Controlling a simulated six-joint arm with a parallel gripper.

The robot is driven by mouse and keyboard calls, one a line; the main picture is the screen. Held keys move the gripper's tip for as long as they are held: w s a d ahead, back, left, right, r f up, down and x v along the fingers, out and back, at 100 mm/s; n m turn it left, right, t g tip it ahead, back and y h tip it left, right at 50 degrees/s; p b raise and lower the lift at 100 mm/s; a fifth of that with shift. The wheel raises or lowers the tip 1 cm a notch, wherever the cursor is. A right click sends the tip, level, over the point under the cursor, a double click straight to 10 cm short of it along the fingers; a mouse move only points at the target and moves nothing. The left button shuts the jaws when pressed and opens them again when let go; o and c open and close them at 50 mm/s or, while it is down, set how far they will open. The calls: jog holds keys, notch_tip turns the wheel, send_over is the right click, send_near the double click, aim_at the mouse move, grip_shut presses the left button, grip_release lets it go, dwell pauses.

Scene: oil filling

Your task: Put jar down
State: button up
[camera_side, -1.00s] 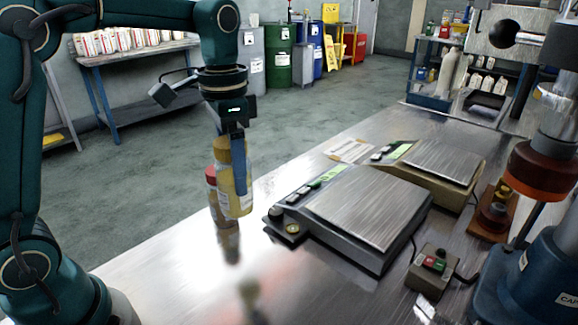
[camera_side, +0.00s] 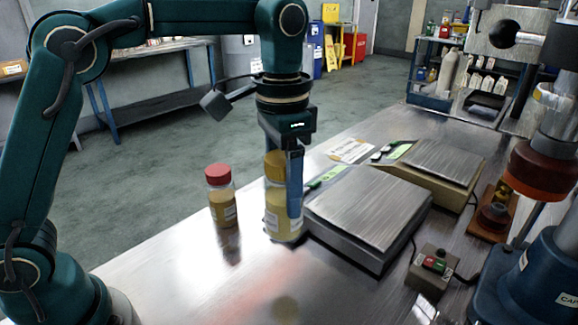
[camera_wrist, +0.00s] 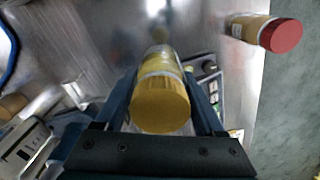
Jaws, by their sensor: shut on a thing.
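My gripper (camera_side: 284,185) is shut on a jar with a yellow lid (camera_side: 279,218) and a pale label. In the wrist view the yellow-lidded jar (camera_wrist: 160,100) sits between my gripper's fingers (camera_wrist: 165,105). A second jar with a red lid (camera_side: 222,198) stands upright on the metal table (camera_side: 190,275), left of my gripper and apart from it.
The nearer scale (camera_side: 368,210) is right of the held jar, with another scale (camera_side: 440,160) behind it. A button box (camera_side: 432,268) and a blue press (camera_side: 530,260) stand at the right. The table front is clear.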

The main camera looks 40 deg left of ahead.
jog(key=shift+s+d+f, duration=0.2)
jog(key=shift+d+f, duration=1.55)
jog(key=shift+d, duration=0.05)
jog(key=shift+s+d+f, duration=0.25)
jog(key=shift+d+f, duration=1.55)
jog(key=shift+d, duration=0.05)
jog(key=shift+s+d+f, duration=0.2)
jog(key=shift+d+f, duration=1.55)
jog(key=shift+d, duration=0.05)
jog(key=shift+f, duration=0.1)
jog(key=o, duration=1.5)
